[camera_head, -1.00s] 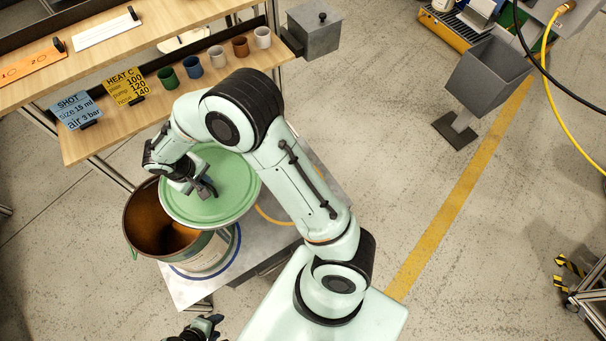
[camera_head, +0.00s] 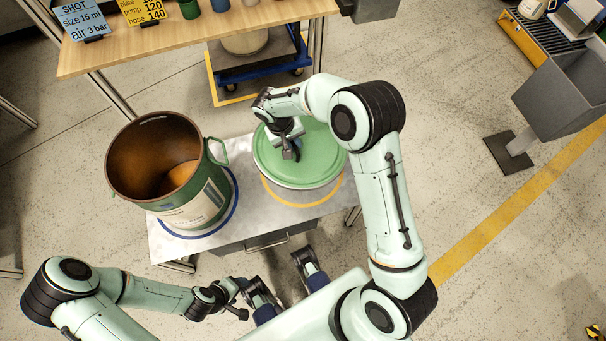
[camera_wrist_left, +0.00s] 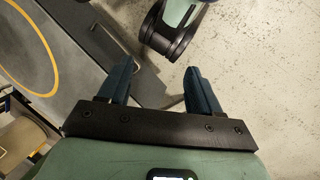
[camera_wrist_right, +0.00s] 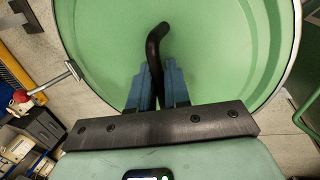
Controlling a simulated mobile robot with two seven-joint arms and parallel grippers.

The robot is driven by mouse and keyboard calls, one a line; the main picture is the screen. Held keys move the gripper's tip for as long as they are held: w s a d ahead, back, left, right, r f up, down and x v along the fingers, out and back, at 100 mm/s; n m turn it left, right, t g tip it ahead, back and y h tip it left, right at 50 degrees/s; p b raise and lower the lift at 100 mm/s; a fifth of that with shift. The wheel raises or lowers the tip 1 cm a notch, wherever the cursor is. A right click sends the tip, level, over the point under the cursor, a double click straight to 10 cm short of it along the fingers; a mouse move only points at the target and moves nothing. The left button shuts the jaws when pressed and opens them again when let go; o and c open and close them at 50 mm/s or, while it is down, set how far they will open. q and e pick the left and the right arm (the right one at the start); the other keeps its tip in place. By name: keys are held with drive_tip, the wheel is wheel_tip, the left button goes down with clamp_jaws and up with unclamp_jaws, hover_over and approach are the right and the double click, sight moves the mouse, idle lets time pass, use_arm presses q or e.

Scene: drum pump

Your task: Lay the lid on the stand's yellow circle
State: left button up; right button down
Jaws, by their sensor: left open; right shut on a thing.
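The green round lid (camera_head: 325,150) is over the right part of the stand (camera_head: 240,235). Its black handle (camera_wrist_right: 156,45) is between the fingers of my right gripper (camera_wrist_right: 158,80), which is shut on it. The stand's yellow circle (camera_head: 300,203) shows as an arc below the lid's near rim; the lid hides the rest in the head view. The left wrist view shows part of the yellow circle (camera_wrist_left: 53,62) with bare grey surface inside it, so the lid seems to be above the stand. My left gripper (camera_wrist_left: 160,68) is open and empty, low in front of the stand.
An open green drum (camera_head: 205,205), brown inside, stands on the stand's blue circle (camera_head: 232,215), close left of the lid. A wooden shelf (camera_head: 150,48) with cups and signs is behind. A grey bin (camera_head: 565,95) on a post is at the right. Open floor lies between.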

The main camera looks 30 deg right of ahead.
use_arm(q)
wheel_tip(320, 180, down, 6)
drive_tip(key=b, duration=0.5)
use_arm(e)
drive_tip(key=f+n+t+b, duration=0.1)
drive_tip(key=f+n, duration=0.1)
drive_tip(key=f, duration=0.7)
drive_tip(key=w+d+f+n+t+b, duration=0.1)
drive_tip(key=f+n+b, duration=0.1)
drive_tip(key=f, duration=0.7)
drive_tip(key=w+d+f+n+b, duration=0.1)
drive_tip(key=f+n, duration=0.3)
drive_tip(key=f, duration=0.5)
drive_tip(key=shift+w+f+t+h, duration=0.1)
drive_tip(key=shift+f+t+h, duration=0.2)
drive_tip(key=shift+t, duration=0.1)
use_arm(q)
drive_tip(key=w+a+f+t+y, duration=0.1)
drive_tip(key=w+a+f+t, duration=0.1)
drive_tip(key=w+f, duration=0.3)
drive_tip(key=shift+w+a+f+n+t, duration=0.3)
drive_tip(key=shift+w+a, duration=0.15)
drive_tip(key=shift+w, duration=0.25)
use_arm(e)
drive_tip(key=shift+r, duration=0.15)
drive_tip(key=c, duration=1.5)
unclamp_jaws()
drive_tip(key=o, duration=0.4)
